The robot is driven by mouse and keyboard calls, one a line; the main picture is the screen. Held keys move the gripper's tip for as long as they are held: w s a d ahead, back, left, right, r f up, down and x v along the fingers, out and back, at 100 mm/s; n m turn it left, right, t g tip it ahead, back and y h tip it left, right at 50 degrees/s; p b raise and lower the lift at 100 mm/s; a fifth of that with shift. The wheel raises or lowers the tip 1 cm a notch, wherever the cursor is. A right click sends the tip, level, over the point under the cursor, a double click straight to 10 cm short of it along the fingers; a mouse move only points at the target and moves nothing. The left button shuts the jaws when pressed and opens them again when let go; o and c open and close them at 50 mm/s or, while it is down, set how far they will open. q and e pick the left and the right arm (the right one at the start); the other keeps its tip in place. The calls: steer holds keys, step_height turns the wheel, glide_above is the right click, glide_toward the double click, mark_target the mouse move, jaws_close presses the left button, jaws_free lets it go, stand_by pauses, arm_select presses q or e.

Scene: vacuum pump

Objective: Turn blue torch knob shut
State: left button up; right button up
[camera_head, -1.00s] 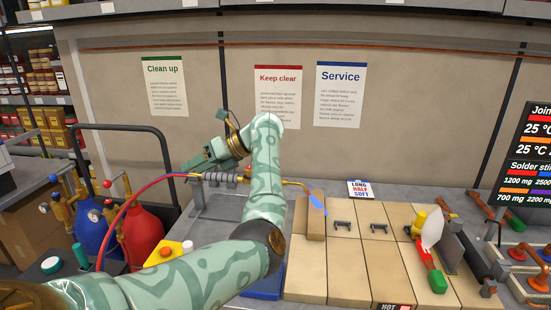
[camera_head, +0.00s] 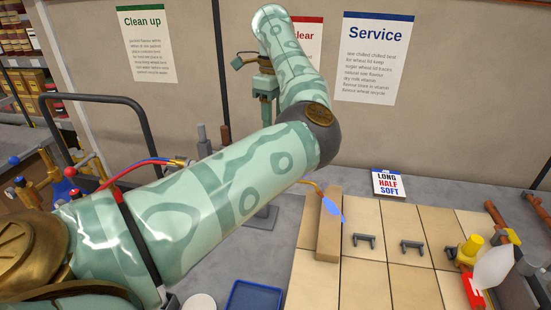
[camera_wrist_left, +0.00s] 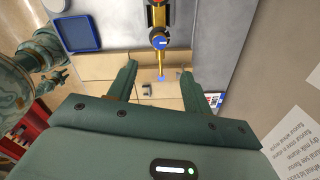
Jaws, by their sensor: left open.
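The torch shows in the left wrist view as a brass body (camera_wrist_left: 159,18) with a blue knob (camera_wrist_left: 160,43) on it, just beyond my fingertips. A slim brass tube runs from the knob to a small blue flame (camera_wrist_left: 162,77). In the head view my arm hides most of the torch; its tube tip (camera_head: 312,186) and blue flame (camera_head: 334,209) show past the arm. My left gripper (camera_wrist_left: 159,69) is open and empty, with the knob seen between and beyond its fingers. In the head view the left gripper (camera_head: 266,105) points down above the bench. My right gripper is not in view.
Red and blue hoses (camera_head: 139,167) lead toward the torch. Pale tiles (camera_head: 380,285) with a tan block (camera_head: 328,237) and dark brackets (camera_head: 411,246) lie to the right. A blue tray (camera_head: 254,298) is at the front. Tools stand at the far right.

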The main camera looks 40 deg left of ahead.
arm_select(q)
step_height(320, 180, down, 13)
steer(key=b, duration=0.2)
steer(key=shift+f+b, duration=0.15)
steer(key=shift+b, duration=0.15)
steer(key=c, duration=1)
